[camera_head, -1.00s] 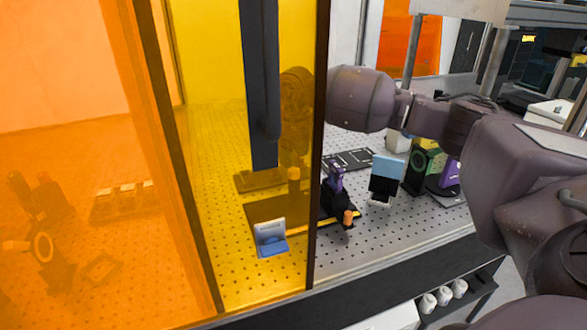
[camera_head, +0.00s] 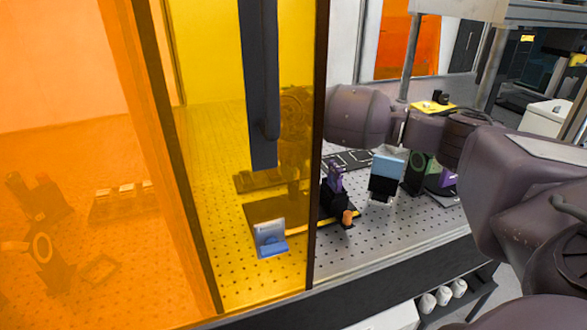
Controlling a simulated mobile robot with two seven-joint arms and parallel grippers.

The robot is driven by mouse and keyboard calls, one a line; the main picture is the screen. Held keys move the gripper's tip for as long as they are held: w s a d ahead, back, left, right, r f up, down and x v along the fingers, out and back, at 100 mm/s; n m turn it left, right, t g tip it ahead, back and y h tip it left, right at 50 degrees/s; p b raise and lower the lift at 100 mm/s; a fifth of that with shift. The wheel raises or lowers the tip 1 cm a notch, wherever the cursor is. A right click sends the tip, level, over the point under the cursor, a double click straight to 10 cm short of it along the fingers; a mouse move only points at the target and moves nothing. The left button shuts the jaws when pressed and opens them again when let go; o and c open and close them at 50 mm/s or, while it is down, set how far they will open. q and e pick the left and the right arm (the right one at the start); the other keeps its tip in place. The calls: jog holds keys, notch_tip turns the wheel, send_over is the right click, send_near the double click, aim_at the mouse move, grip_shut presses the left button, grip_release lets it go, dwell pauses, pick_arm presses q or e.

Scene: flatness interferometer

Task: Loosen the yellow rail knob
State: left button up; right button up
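My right arm reaches in from the right and passes behind the yellow panel (camera_head: 220,130). Its end, with my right gripper (camera_head: 294,158), shows only dimly through the panel; the fingers cannot be made out. A small orange-yellow knob (camera_head: 347,217) stands at the front end of a black base with a yellow edge, just right of the panel's dark frame. A purple and black mount (camera_head: 336,182) stands behind this knob. The gripper appears to be left of and above the knob, apart from it. My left gripper is not in view.
A blue-grey block (camera_head: 270,240) stands behind the yellow panel. A light-blue and black piece (camera_head: 388,165) and a green-faced unit (camera_head: 416,172) are right of the knob. An orange panel (camera_head: 80,220) covers the left. The perforated table (camera_head: 400,225) is clear at the front right.

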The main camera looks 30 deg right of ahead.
jog(key=shift+c, duration=0.5)
jog(key=shift+n, duration=0.8)
jog(key=shift+r, duration=0.1)
jog(key=o, duration=0.9)
notch_tip(320, 180, up, 11)
jog(key=shift+f, duration=0.1)
